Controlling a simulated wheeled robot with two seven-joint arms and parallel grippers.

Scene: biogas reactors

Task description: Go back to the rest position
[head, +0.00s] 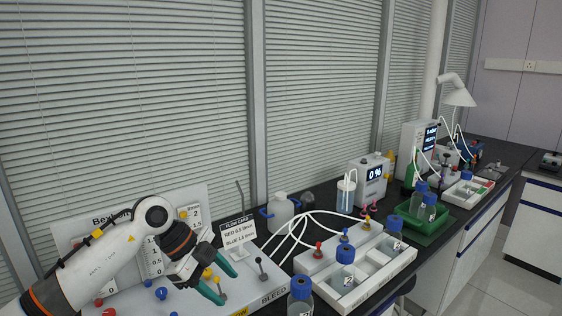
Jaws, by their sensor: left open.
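My left gripper (227,276) comes in from the left on its white arm, low in the head view. Its two green-tipped fingers are apart, and I see nothing held between them. It is over the grey-white panel (254,297) marked BLEED, close to a small yellow-topped lever (208,273). A black-knobbed lever (259,261) stands just right of the fingers. Whether a finger touches the yellow lever I cannot tell. My right gripper is not in view.
A white tray (338,297) with blue-capped bottles stands right of the panel. A blue-capped bottle (300,296) is at the front edge. A sign (237,236), white tubes and a white jug (281,208) stand behind. A green tray (434,236) is farther right. Window blinds close off the back.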

